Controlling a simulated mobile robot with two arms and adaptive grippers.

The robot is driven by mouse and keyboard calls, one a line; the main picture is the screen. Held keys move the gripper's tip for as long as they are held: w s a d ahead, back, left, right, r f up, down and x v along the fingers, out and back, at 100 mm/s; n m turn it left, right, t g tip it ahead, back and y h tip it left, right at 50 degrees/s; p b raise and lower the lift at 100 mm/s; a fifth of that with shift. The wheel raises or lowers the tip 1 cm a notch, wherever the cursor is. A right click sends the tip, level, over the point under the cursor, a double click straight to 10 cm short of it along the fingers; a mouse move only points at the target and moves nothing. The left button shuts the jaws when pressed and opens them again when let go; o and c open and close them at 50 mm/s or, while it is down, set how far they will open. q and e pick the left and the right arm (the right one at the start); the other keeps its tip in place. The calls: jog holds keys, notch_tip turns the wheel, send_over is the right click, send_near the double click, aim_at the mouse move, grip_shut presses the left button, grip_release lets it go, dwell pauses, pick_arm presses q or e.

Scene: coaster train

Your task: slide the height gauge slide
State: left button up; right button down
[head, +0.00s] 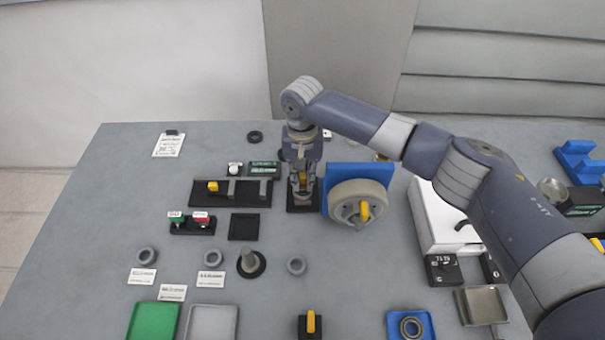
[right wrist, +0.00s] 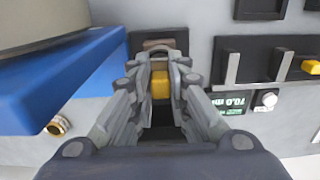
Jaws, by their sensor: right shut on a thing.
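A yellow block (right wrist: 160,84) sits between the fingertips of my right gripper (right wrist: 161,82) in the right wrist view. My right gripper (head: 303,180) points down over a black base (head: 302,208) in the head view and is shut on the yellow block. The block looks like the slide of an upright gauge, but the fingers hide most of it and of its support. A dark display (right wrist: 232,106) in the wrist view reads about 70.0 mm. My left gripper is not in view.
A blue stand with a grey wheel (head: 346,208) is close at the right of the gripper. A black rail with a yellow knob (head: 213,187) and grey posts lies to the left. A white box (head: 430,222) is further right. Trays (head: 153,322) and rings lie nearer the front.

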aim_at(303, 179)
jog(key=shift+w+r, duration=0.15)
jog(key=shift+r, duration=0.1)
jog(key=c, duration=1.8)
grip_release()
jog(key=shift+o, duration=1.4)
jog(key=shift+s, duration=0.2)
jog(key=shift+w, duration=0.1)
notch_tip(303, 179, up, 12)
